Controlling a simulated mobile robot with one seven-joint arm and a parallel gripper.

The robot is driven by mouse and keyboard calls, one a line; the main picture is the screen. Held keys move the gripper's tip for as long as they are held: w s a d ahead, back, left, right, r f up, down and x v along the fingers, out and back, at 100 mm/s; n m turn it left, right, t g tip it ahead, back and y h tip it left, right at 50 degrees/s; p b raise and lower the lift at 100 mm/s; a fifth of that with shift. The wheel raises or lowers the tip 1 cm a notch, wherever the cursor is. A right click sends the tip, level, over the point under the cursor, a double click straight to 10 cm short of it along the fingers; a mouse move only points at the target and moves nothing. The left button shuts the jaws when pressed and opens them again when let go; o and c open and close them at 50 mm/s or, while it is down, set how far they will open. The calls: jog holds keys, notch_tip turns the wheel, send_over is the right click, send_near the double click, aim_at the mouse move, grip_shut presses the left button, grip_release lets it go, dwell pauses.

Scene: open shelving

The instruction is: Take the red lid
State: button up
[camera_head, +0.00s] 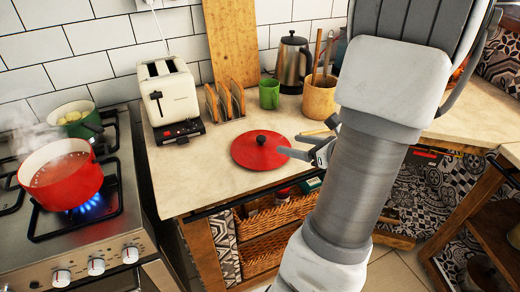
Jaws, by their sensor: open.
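The red lid (252,155) is round with a black knob (261,140) on top. It lies flat on the beige countertop, to the right of the stove. My gripper (296,146) is open at the lid's right edge, with its fingers pointing left toward the knob. One fingertip appears to overlap the lid's right rim in the picture; I cannot tell whether it touches. The knob is not between the fingers. My arm comes in from the lower right and hides part of the counter.
A steaming red pot (62,176) sits over a lit blue flame, with a green pot (73,117) behind it. A white toaster (168,92), wooden rack (225,102), green mug (269,94), kettle (292,64) and utensil holder (319,97) stand behind the lid. The counter left of the lid is clear.

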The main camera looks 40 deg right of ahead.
aim_at(264, 141)
jog(key=b+x, duration=0.1)
jog(key=x, duration=0.7)
jog(key=shift+w+f, duration=0.2)
jog(key=shift+w, duration=0.05)
jog(key=x, duration=0.2)
jog(key=b+x, duration=0.1)
jog(key=x, duration=0.1)
jog(key=shift+f, duration=0.3)
jog(key=shift+w+f, duration=0.1)
jog(key=shift+w, duration=0.45)
grip_shut()
